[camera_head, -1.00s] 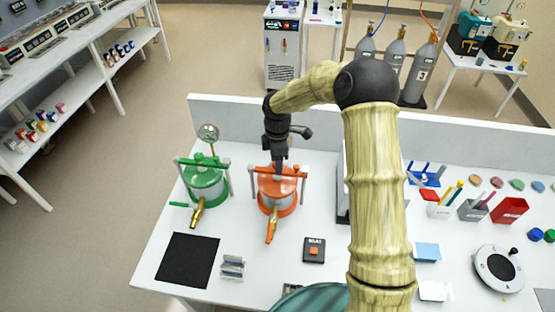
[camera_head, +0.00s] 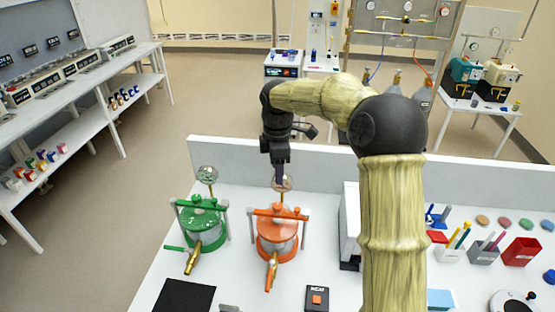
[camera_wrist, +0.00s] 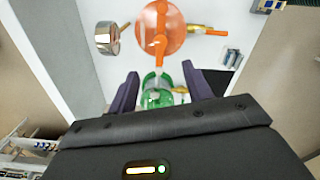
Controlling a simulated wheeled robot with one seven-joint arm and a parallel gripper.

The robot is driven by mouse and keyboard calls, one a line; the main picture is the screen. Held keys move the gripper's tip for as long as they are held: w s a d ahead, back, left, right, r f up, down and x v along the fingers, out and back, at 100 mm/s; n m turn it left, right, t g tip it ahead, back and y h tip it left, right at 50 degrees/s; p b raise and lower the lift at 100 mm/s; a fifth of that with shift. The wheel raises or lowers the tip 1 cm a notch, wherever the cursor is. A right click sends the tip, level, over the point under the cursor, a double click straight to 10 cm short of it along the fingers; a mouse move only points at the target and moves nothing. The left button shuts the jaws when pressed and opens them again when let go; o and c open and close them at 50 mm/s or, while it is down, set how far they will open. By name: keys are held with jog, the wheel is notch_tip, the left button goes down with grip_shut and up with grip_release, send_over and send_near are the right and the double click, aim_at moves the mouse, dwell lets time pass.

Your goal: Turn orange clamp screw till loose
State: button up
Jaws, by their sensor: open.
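The orange pot (camera_head: 277,240) stands on the white bench, with an orange clamp bar (camera_head: 278,213) across its lid; the clamp screw is at the bar's middle, too small to make out well. My gripper (camera_head: 279,184) is above and a little behind the bar, pointing down and apart from it. In the wrist view, my gripper (camera_wrist: 160,88) is open, with nothing held. The orange pot (camera_wrist: 161,30) is at the top of that view, beyond the fingers. The green pot (camera_wrist: 158,98) shows between them, farther below.
The green pot (camera_head: 203,222) stands left of the orange one. A gauge (camera_head: 282,182) rises behind the orange pot, partly hidden by my gripper. A black box with an orange button (camera_head: 317,298) and a black mat (camera_head: 185,297) lie in front. Pen holders (camera_head: 480,240) stand right.

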notch_tip(320, 180, up, 4)
jog(key=shift+f, duration=0.1)
dwell(0.6)
jog(key=s+d+f+m+t, duration=0.1)
jog(key=s+d+f+m, duration=0.3)
jog(key=s+m, duration=0.2)
jog(key=s+d+f+m, duration=0.3)
jog(key=s+m, duration=0.3)
jog(key=s, duration=0.4)
jog(key=s+d+f+m+t+b, duration=0.1)
jog(key=s+d+f+m, duration=0.3)
jog(key=s+m, duration=0.3)
jog(key=shift+s+d+f+t, duration=0.35)
jog(key=shift+s+d, duration=0.15)
jog(key=shift+s, duration=0.1)
